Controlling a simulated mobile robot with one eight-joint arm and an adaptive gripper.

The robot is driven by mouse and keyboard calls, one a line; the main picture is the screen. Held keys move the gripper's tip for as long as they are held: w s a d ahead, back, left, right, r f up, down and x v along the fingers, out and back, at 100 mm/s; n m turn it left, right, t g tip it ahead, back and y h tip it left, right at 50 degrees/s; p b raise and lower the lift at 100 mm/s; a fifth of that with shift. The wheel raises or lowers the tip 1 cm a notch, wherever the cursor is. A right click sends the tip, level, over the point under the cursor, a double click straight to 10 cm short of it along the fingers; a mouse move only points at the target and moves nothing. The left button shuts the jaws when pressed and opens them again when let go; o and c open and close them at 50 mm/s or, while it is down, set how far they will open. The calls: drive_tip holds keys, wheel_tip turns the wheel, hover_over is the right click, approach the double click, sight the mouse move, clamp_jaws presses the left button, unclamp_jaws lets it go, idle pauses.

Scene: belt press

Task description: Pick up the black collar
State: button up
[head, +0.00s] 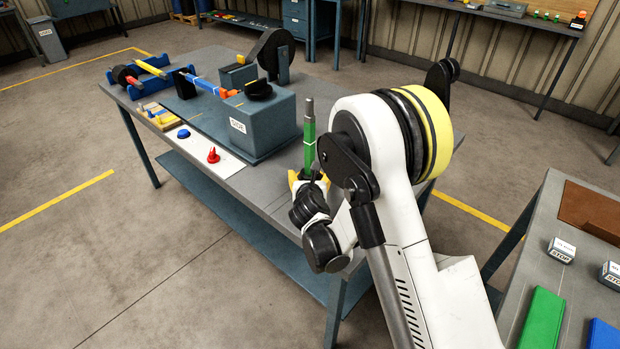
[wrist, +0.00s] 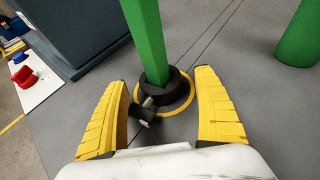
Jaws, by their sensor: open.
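The black collar (wrist: 173,88) shows in the wrist view as a dark ring around the foot of a green post (wrist: 147,38), with a small dark screw-like part (wrist: 143,112) sticking out toward me. It sits on an orange-yellow ring mark on the grey table. My gripper (wrist: 170,88) is open, one yellow finger on each side of the collar, with gaps between the fingers and the collar. In the head view the green post (head: 309,132) with its grey top stands upright just beyond my gripper (head: 306,180). The collar is hidden there.
A second green cylinder (wrist: 299,36) stands at the upper right of the wrist view. A grey block (head: 262,120) stands left of the post on the table (head: 270,185). A white sheet holds a blue knob (head: 183,134) and a red knob (head: 213,155).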

sight(310, 149)
drive_tip(key=x, duration=0.2)
drive_tip(key=shift+w+d+f+b, duration=0.1)
drive_tip(key=shift+w+f+b, duration=0.1)
drive_tip(key=shift+w+b, duration=0.15)
drive_tip(key=c, duration=1.5)
drive_tip(key=shift+r, duration=0.15)
wheel_tip(310, 149, up, 10)
drive_tip(key=p, duration=0.4)
drive_tip(key=shift+p, duration=0.35)
